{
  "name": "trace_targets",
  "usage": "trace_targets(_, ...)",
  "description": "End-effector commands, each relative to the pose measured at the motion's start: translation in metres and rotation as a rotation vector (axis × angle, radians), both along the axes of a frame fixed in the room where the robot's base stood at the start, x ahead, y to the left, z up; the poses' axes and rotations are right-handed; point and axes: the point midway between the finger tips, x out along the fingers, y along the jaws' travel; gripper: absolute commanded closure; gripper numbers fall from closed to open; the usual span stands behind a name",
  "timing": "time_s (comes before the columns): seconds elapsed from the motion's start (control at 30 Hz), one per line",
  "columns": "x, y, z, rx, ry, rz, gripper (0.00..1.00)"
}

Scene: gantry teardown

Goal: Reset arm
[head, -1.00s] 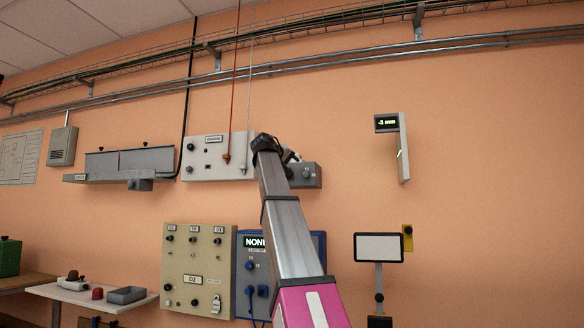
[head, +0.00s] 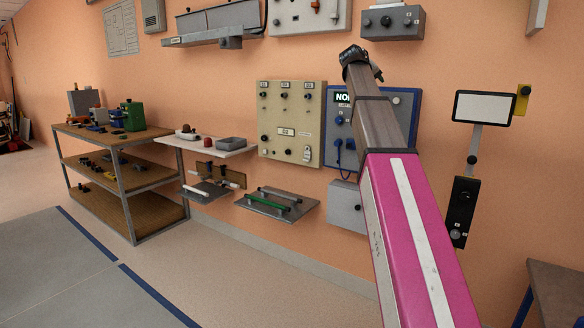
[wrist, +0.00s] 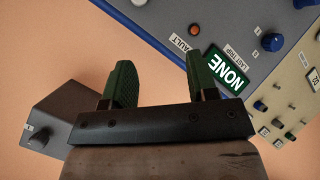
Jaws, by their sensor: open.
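My gripper (wrist: 160,88) is open and empty in the wrist view, its two green-padded fingers spread apart. The blue-framed panel (wrist: 262,40) with the display reading NONE (wrist: 224,72) lies beyond the fingers, apart from them. In the head view my arm rises from the lower right. The end of the arm is in front of the wall above the blue panel (head: 404,101), and the fingers are too small to make out there. My arm covers part of that panel.
A beige panel (head: 291,122) hangs left of the blue one. A grey control box (head: 393,22) is above. A small shelf (head: 230,147), a tray with a green bar (head: 277,204) and a shelving rack (head: 118,165) stand left. A screen on a post (head: 484,108) is right. Floor at left is clear.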

Motion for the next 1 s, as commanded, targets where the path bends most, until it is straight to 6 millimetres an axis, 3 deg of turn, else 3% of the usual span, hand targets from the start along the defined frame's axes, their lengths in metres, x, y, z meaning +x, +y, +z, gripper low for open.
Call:
trace_targets(0.03, -0.003, 0.003, -0.033, 0.021, 0.022, 0.007, 0.47)
trace_targets(0.1, -0.002, 0.007, -0.071, 0.053, 0.050, 0.017, 0.47)
trace_targets(0.47, -0.026, 0.032, -0.258, 0.222, 0.195, 0.047, 0.47)
trace_targets(0.77, -0.074, 0.053, -0.398, 0.367, 0.316, 0.045, 0.47)
trace_targets(1.0, -0.128, 0.071, -0.496, 0.483, 0.414, 0.028, 0.47)
